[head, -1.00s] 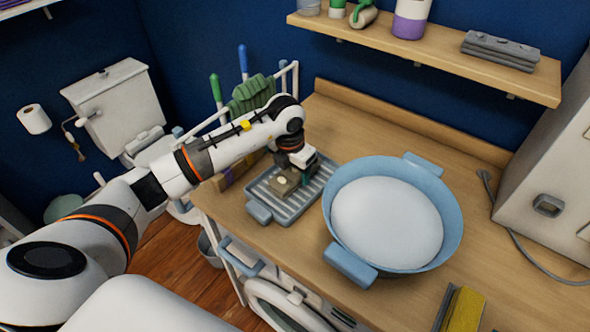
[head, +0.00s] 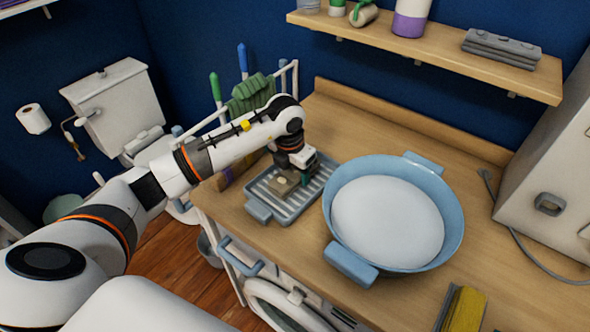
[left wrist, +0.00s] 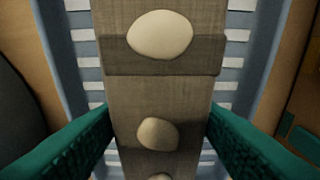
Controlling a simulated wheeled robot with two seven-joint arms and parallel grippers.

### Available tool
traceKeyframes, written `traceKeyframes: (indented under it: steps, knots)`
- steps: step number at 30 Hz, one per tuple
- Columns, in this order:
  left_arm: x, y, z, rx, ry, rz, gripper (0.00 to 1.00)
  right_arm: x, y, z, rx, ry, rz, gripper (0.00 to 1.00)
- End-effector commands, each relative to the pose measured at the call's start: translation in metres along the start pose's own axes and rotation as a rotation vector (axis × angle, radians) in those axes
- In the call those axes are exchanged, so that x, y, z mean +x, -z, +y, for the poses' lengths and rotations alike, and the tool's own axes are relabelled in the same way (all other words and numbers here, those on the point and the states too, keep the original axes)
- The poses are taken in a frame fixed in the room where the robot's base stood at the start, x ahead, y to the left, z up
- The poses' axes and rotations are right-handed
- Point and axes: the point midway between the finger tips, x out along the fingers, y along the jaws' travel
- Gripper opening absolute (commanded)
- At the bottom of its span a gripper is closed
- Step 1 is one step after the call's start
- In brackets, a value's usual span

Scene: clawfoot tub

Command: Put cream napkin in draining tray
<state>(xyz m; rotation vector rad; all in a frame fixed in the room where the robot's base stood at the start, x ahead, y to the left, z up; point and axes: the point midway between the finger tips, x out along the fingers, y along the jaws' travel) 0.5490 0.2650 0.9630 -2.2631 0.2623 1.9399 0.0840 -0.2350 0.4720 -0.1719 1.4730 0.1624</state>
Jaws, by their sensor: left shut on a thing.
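The draining tray (head: 262,190) is a grey-blue ribbed tray with a handle at its near end, on the wooden counter left of the blue basin. My left gripper (head: 300,178) is above the tray, pointing down. Its green fingers (left wrist: 160,135) are shut on a grey-brown folded piece with cream oval spots, which I take for the cream napkin (head: 281,187). In the left wrist view the napkin (left wrist: 165,88) lies between the fingers, with the tray's slats (left wrist: 237,62) on both sides below. I cannot tell whether the napkin touches the tray. My right gripper is not in view.
The blue basin (head: 455,205) with a white surface inside stands close right of the tray. A yellow-grey sponge-like thing (head: 462,312) is at the counter's front. A rack with a green cloth (head: 250,94) stands behind my arm. The counter (head: 385,130) behind the basin is clear.

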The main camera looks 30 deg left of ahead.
Motion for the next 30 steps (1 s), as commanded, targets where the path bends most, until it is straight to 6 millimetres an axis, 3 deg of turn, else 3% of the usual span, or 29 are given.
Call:
traceKeyframes:
  steps: [23, 24, 28, 30]
  knots:
    - [0.0067, -0.0009, -0.0002, 0.0, 0.0, 0.0, 0.25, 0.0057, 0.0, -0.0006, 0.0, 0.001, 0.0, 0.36]
    - [0.0067, -0.0009, -0.0002, 0.0, 0.0, 0.0, 0.56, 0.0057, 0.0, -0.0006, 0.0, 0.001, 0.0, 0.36]
    - [0.0067, -0.001, -0.0002, 0.0, 0.0, 0.0, 0.77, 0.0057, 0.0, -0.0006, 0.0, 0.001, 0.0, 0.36]
    - [0.0067, -0.001, -0.0002, 0.0, 0.0, 0.0, 0.78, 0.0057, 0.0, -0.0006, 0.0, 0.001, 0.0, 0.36]
